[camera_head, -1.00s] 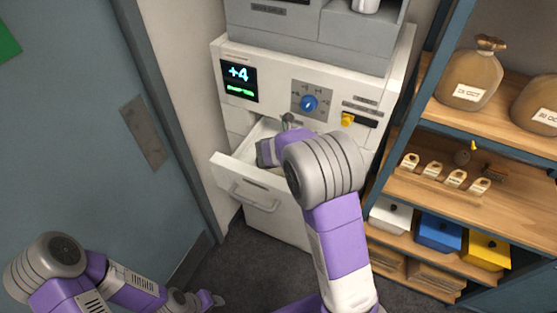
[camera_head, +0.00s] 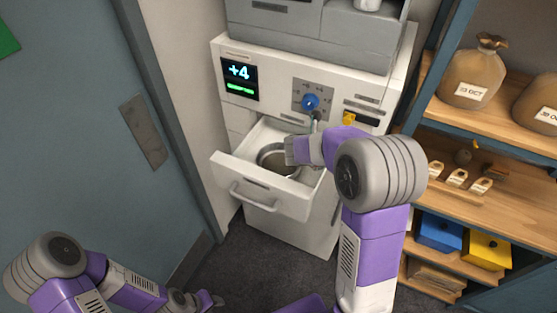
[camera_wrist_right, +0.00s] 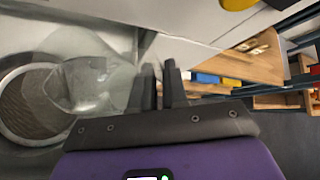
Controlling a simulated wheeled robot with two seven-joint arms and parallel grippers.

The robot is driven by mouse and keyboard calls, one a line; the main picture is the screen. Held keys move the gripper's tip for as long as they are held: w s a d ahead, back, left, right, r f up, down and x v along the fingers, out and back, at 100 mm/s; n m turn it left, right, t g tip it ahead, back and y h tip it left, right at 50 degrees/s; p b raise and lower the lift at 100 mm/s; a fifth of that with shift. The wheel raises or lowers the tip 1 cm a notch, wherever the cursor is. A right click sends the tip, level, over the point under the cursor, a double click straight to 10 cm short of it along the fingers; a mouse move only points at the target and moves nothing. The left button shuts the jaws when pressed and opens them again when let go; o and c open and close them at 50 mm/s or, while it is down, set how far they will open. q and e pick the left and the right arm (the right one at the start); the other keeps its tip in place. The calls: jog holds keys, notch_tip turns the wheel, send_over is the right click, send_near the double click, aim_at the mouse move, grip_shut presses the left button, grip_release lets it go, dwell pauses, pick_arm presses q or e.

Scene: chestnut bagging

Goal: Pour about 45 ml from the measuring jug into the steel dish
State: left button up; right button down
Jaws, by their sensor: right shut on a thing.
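The steel dish (camera_head: 266,158) sits in the open drawer (camera_head: 262,185) of the white cabinet. In the right wrist view the dish (camera_wrist_right: 30,138) is at the left, with a brown surface inside its round rim. My right gripper (camera_head: 290,151) is above the drawer's right side, beside the dish. In the right wrist view my right gripper (camera_wrist_right: 158,75) is shut on the clear measuring jug (camera_wrist_right: 95,85), which reaches left and overlaps the dish in the picture. The jug's level and exact tilt are hard to see. My left gripper (camera_head: 212,300) is low at the bottom left, away from the drawer.
The cabinet front has a display (camera_head: 239,80) reading +4, a blue knob (camera_head: 310,102) and a yellow part (camera_head: 349,118). A wooden shelf unit (camera_head: 450,200) with sacks, tags and boxes stands close on the right. A grey-blue door (camera_head: 80,130) is on the left.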

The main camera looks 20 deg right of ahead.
jog(key=shift+s+d+f+m+t+y+b, duration=0.2)
jog(key=shift+s+d+m+t+y+b, duration=0.1)
jog(key=shift+s+d+y, duration=0.45)
jog(key=shift+w, duration=0.15)
jog(key=shift+d, duration=0.15)
dwell(1.2)
jog(key=shift+s+d+f+m+t+y+b, duration=1.2)
jog(key=shift+d+f+y+b, duration=0.3)
jog(key=shift+b, duration=0.85)
